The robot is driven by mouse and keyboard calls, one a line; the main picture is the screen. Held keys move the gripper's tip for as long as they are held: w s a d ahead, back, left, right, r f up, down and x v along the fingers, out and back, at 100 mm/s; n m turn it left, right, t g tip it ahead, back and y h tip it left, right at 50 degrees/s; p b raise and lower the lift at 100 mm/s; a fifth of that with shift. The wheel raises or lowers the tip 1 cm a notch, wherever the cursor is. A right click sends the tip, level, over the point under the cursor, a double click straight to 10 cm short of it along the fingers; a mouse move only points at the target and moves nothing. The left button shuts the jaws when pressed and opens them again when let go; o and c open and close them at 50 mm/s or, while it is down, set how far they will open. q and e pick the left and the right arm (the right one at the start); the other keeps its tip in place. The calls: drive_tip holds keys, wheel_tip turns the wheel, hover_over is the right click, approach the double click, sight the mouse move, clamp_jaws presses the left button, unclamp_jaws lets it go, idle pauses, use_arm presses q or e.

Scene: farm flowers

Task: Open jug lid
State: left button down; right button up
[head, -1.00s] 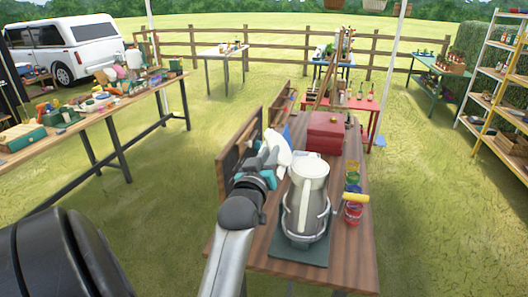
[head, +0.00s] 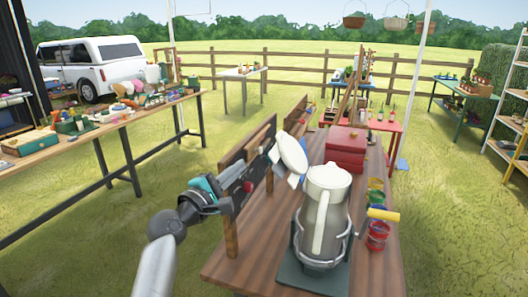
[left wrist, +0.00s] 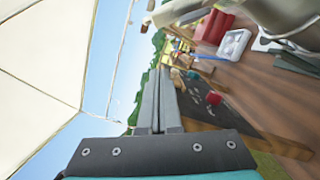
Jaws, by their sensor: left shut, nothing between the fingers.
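A grey jug (head: 335,225) with a cream top (head: 328,178) and a cream handle (head: 319,222) stands upright on a dark green base at the front of the wooden table. My right gripper is out of view.
The board (head: 258,150) lines the left edge of the table (head: 245,265). A red box (head: 345,150) sits behind the jug. Colored cups (head: 377,228) and a yellow-handled tool (head: 383,214) are at its right.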

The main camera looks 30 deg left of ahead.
sight(283, 148)
use_arm(q)
drive_tip(key=w+d+r, duration=0.2)
drive_tip(key=w+d, duration=0.1)
drive_tip(key=w, duration=0.6)
drive_tip(key=shift+w+r+p, duration=0.15)
drive_tip(key=shift+p, duration=0.3)
drive_tip(key=d+r+m+p, duration=0.1)
drive_tip(key=p, duration=0.1)
drive_tip(key=d+r+m+p, duration=0.1)
drive_tip(key=p, duration=0.2)
drive_tip(key=d+r+m+p, duration=0.1)
drive_tip(key=m+p, duration=0.1)
drive_tip(key=shift+w+r+g+p, duration=0.2)
drive_tip(key=shift+w+g+p, duration=0.15)
drive_tip(key=shift+g+p, duration=0.05)
drive_tip(key=shift+d+m+p, duration=0.35)
drive_tip(key=shift+m+p, duration=0.25)
